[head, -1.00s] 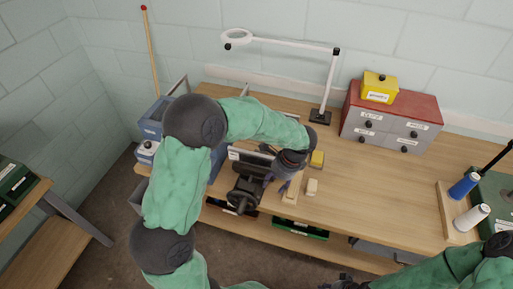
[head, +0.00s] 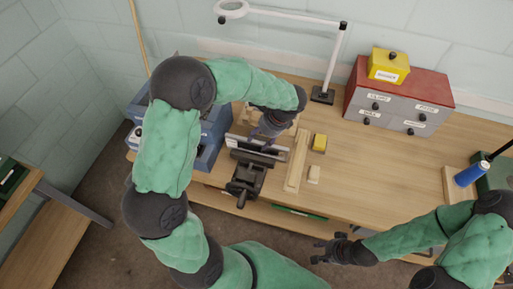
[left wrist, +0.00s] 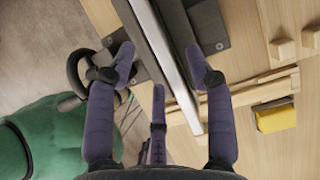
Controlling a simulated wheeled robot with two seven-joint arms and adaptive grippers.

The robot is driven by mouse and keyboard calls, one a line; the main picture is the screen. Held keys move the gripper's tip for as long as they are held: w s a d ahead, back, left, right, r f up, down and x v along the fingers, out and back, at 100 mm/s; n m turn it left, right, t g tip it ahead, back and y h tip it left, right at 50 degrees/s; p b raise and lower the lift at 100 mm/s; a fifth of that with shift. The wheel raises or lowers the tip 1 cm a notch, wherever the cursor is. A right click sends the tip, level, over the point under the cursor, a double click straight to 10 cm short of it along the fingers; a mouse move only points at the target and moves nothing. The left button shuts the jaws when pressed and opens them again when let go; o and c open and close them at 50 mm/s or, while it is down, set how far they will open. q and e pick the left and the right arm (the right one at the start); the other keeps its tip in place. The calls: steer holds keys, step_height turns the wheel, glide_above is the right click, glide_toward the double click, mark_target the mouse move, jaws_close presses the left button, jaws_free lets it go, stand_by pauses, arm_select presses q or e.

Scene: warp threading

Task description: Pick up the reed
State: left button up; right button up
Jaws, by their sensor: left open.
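The reed, as far as I can tell, is a long, thin pale-grey strip (head: 256,149) standing on edge in a black vise (head: 247,178) near the bench's front edge. In the left wrist view the reed (left wrist: 160,48) runs lengthwise between my fingers, beside the dark vise jaws. My left gripper (head: 270,130) is just behind and above it, pointing down. Its purple fingers (left wrist: 162,66) are spread on both sides of the strip, with no clear contact. My right gripper (head: 319,251) is in front of the bench, away from the reed, with its dark fingers apart.
A wooden slat (head: 298,160), a small wooden block (head: 313,174) and a yellow block (head: 320,142) lie right of the vise. A blue bin (head: 210,140) stands left. A lamp (head: 332,65) and drawer cabinet (head: 400,100) stand behind. The bench middle right is clear.

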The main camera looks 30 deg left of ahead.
mark_target(257, 142)
arm_select(q)
steer(key=b+x, duration=0.1)
steer(key=x, duration=0.4)
steer(key=shift+d+f, duration=0.15)
steer(key=shift+c, duration=0.3)
jaws_close()
